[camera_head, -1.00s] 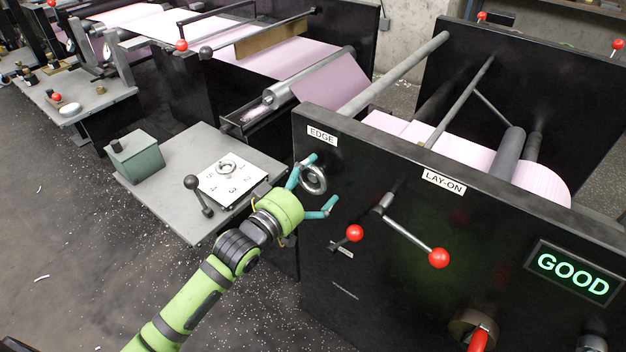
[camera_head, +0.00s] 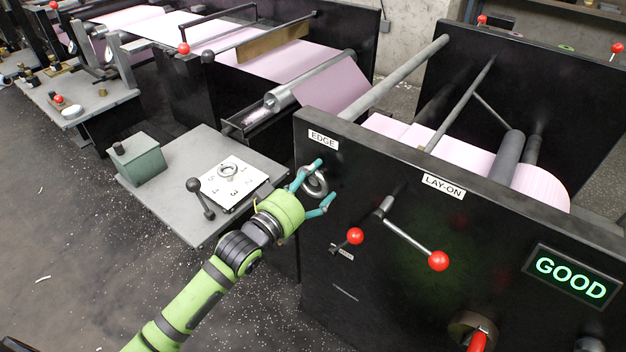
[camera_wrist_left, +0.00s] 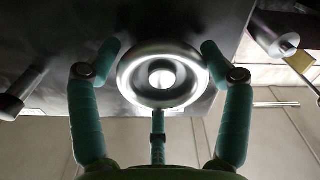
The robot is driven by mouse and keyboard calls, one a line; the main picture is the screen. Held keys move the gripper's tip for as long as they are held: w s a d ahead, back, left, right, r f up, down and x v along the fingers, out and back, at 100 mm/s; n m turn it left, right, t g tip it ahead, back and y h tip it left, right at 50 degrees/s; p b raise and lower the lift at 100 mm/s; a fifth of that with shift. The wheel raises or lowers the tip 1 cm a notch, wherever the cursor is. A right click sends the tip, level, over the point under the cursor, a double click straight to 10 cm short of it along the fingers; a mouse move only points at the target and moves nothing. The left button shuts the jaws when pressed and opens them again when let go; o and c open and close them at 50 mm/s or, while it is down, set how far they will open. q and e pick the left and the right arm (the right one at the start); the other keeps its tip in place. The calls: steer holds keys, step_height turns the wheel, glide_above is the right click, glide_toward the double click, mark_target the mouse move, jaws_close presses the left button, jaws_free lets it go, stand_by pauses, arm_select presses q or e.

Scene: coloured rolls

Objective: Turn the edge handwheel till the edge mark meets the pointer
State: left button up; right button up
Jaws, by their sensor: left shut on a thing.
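The edge handwheel (camera_head: 317,190) is a small shiny metal ring on the black machine side panel, just below the EDGE label (camera_head: 323,140). My left gripper (camera_head: 324,181) reaches it from the lower left, its teal fingers shut on opposite sides of the rim. In the left wrist view, the handwheel (camera_wrist_left: 129,77) sits between the two upper fingertips (camera_wrist_left: 159,51), with a third finger below it. The edge mark and the pointer cannot be made out in either view. My right gripper is not in view.
Right of the wheel are a red-knobbed lever (camera_head: 412,240), a smaller red-knobbed lever (camera_head: 354,237) and a lit GOOD display (camera_head: 572,275). A grey side table (camera_head: 173,205) with a numbered plate (camera_head: 247,188) and a black-knobbed lever (camera_head: 194,186) stands close left of my arm.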

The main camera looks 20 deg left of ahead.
arm_select(q)
steer(key=m+p, duration=0.2)
steer(key=m, duration=0.1)
steer(key=shift+s+f, duration=0.1)
steer(key=shift+f, duration=0.3)
steer(key=shift+m, duration=0.7)
steer(key=shift+m+p, duration=0.4)
steer(key=shift+p, duration=0.05)
steer(key=m+p, duration=0.1)
steer(key=m, duration=0.1)
steer(key=shift+f+m, duration=0.1)
steer(key=shift+m, duration=0.3)
steer(key=shift+a+m, duration=0.1)
steer(key=shift+m, duration=0.4)
steer(key=shift+m+p, duration=0.5)
steer(key=shift+m, duration=0.4)
steer(key=m, duration=0.3)
steer(key=shift+a+p, duration=0.15)
steer(key=shift+p, duration=0.2)
steer(key=shift+a+m, duration=0.1)
steer(key=shift+m, duration=1.2)
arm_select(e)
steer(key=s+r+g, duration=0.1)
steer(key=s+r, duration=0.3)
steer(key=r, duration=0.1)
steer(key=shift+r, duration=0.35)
arm_select(q)
steer(key=shift+w+r, duration=0.2)
steer(key=shift+r, duration=0.05)
